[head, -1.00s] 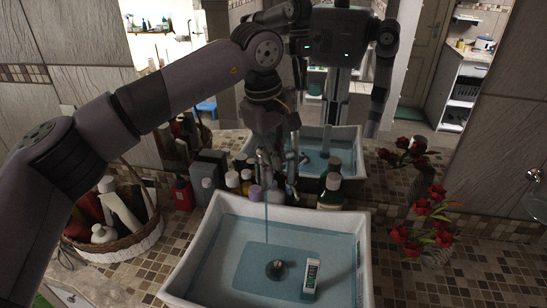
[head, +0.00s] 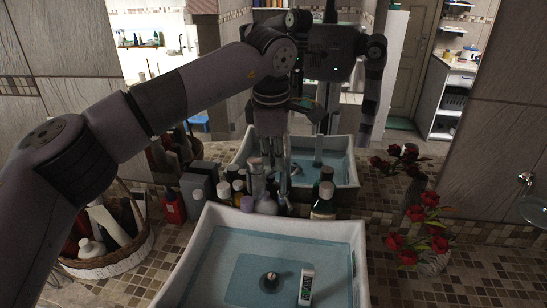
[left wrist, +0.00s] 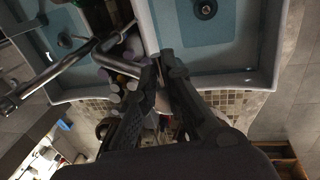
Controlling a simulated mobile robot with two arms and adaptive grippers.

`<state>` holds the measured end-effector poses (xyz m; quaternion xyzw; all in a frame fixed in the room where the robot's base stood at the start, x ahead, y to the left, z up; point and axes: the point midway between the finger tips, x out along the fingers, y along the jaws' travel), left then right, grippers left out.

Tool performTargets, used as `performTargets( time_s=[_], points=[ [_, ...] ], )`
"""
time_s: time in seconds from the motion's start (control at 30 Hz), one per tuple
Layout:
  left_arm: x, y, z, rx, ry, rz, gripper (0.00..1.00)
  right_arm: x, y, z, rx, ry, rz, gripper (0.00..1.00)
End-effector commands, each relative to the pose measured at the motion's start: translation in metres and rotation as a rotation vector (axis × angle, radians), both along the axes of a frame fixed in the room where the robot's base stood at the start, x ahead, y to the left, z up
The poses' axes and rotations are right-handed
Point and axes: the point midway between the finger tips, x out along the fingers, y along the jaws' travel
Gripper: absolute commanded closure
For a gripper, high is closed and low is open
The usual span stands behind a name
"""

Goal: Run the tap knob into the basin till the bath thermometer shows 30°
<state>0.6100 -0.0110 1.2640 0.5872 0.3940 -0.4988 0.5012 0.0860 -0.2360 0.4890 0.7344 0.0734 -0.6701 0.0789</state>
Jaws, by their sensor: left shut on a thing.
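The basin (head: 358,238) is white and holds bluish water over its drain. The bath thermometer (head: 306,284) is a small white piece with a dark display, right of the drain; its reading is too small to make out. My left gripper (head: 272,135) is above the basin's back edge, in front of the mirror. In the left wrist view its fingers (left wrist: 163,60) are close together, beside a chrome tap (left wrist: 50,75). They are shut on what appears to be the tap knob, mostly hidden between them. No water stream is visible from the tap.
Several bottles (head: 322,205) stand close behind the basin. A wicker basket (head: 112,262) with bottles is at the left. Red flowers (head: 428,225) stand at the right. The mirror repeats the basin, bottles and my arms.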

Motion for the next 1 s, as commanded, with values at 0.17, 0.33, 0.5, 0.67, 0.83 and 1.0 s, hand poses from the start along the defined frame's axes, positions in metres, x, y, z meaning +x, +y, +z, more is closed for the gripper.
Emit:
performTargets(
  time_s=[0.17, 0.33, 0.5, 0.67, 0.83, 1.0],
  points=[
    [0.0005, -0.0002, -0.0001, 0.000, 0.000, 0.012, 1.00, -0.0001, -0.0001, -0.0001, 0.000, 0.000, 0.000, 0.60],
    [0.0006, -0.0001, -0.0002, -0.001, 0.000, 0.013, 1.00, 0.0000, -0.0001, 0.0000, 0.000, 0.000, -0.001, 0.60],
    [0.0007, 0.0000, -0.0003, -0.001, 0.000, 0.013, 0.89, 0.0000, -0.0001, -0.0001, 0.000, 0.000, -0.001, 0.60],
    [0.0006, 0.0000, -0.0003, 0.000, 0.000, 0.012, 0.78, 0.0000, 0.0000, -0.0001, 0.000, 0.000, -0.001, 0.60],
    [0.0006, 0.0000, -0.0003, 0.000, 0.000, 0.011, 0.71, 0.0001, 0.0001, 0.0000, 0.000, 0.000, -0.001, 0.60],
    [0.0006, 0.0000, -0.0002, 0.000, 0.000, 0.011, 0.71, 0.0002, 0.0007, -0.0001, 0.001, 0.000, -0.001, 0.60]
  ],
)
